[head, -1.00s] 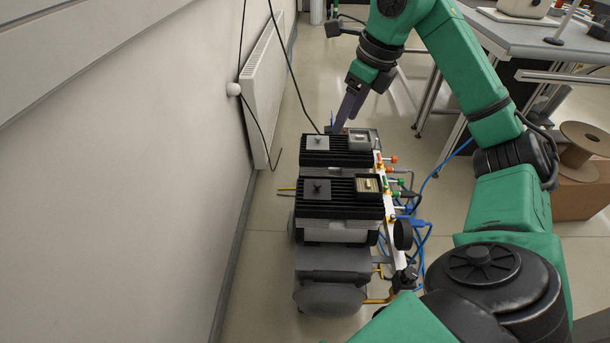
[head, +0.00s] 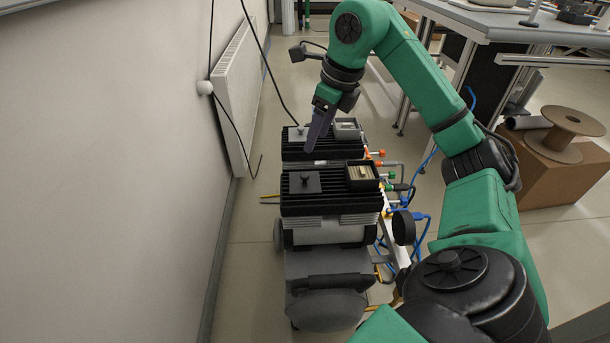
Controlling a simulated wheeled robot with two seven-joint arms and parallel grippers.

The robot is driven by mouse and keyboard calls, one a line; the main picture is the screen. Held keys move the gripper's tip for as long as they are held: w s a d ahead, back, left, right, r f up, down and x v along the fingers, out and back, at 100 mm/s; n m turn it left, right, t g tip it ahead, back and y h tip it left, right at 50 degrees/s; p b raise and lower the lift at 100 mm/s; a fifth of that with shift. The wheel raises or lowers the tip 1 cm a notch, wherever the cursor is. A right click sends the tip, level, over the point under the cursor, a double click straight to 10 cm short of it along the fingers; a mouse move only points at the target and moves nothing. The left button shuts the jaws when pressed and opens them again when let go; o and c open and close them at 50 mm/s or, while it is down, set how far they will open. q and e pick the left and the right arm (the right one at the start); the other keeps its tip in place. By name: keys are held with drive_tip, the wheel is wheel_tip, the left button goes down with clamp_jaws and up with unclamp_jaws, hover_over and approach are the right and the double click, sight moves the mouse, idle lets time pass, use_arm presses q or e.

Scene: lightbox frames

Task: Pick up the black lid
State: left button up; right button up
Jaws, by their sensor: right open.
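A small dark, near-black square lid (head: 305,183) with a knob lies flat on the left part of the front black ribbed unit (head: 325,202). A lighter grey lid (head: 297,136) with a knob lies on the rear ribbed unit (head: 292,152). My left gripper is out of view.
An open black-rimmed box (head: 362,176) sits right of the dark lid, and a grey one (head: 346,129) on the rear unit. Blue cables (head: 420,228) and fittings line the right side. The wall and radiator (head: 239,90) are at left. A cardboard box (head: 557,180) stands right.

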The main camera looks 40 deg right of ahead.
drive_tip(key=b, duration=0.2)
hover_over(305, 175)
drive_tip(key=s, duration=0.1)
drive_tip(key=f, duration=0.6)
drive_tip(key=shift+s+d+f, duration=0.15)
drive_tip(key=shift+d+f, duration=0.05)
drive_tip(key=shift+f, duration=0.1)
drive_tip(key=x, duration=0.2)
drive_tip(key=b+x, duration=0.1)
drive_tip(key=x, duration=0.2)
drive_tip(key=shift+s+d, duration=0.1)
drive_tip(key=shift+s, duration=0.15)
drive_tip(key=shift+w+f, duration=0.2)
drive_tip(key=shift+f, duration=0.15)
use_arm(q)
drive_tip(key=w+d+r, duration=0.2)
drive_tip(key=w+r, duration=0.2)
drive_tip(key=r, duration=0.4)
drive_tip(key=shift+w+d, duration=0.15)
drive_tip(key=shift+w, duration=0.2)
use_arm(e)
clamp_jaws()
